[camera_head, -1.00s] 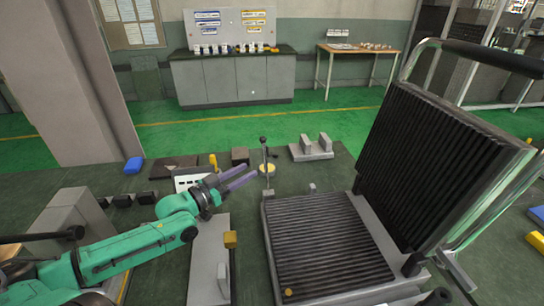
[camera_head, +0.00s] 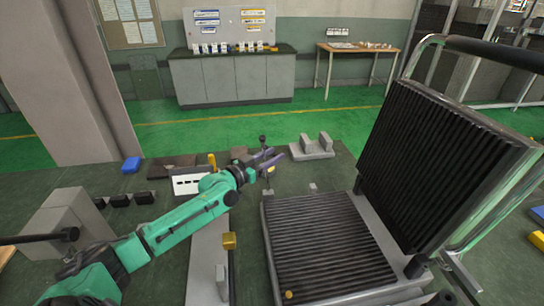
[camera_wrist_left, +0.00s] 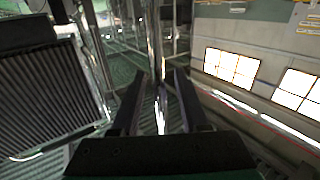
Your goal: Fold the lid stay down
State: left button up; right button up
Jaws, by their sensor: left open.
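The lid stay (camera_head: 263,146) looks like a thin upright rod with a dark knob on top, near the back left corner of the ribbed lower plate (camera_head: 325,245). The ribbed lid (camera_head: 430,165) stands raised, tilted back, at the right. My left gripper (camera_head: 276,158) is open at the rod, its purple fingers hiding the rod's lower part. In the left wrist view a shiny rod (camera_wrist_left: 160,108) shows between the two open fingers; whether they touch it I cannot tell. My right gripper is not in view.
A chrome handle frame with a black bar (camera_head: 490,52) rises above the lid. A grey block with two uprights (camera_head: 312,147) stands behind the rod. A yellow-topped post (camera_head: 229,241) stands left of the lower plate. A blue block (camera_head: 131,165) lies further left.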

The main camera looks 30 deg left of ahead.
pick_arm(q)
grip_shut()
dwell(1.3)
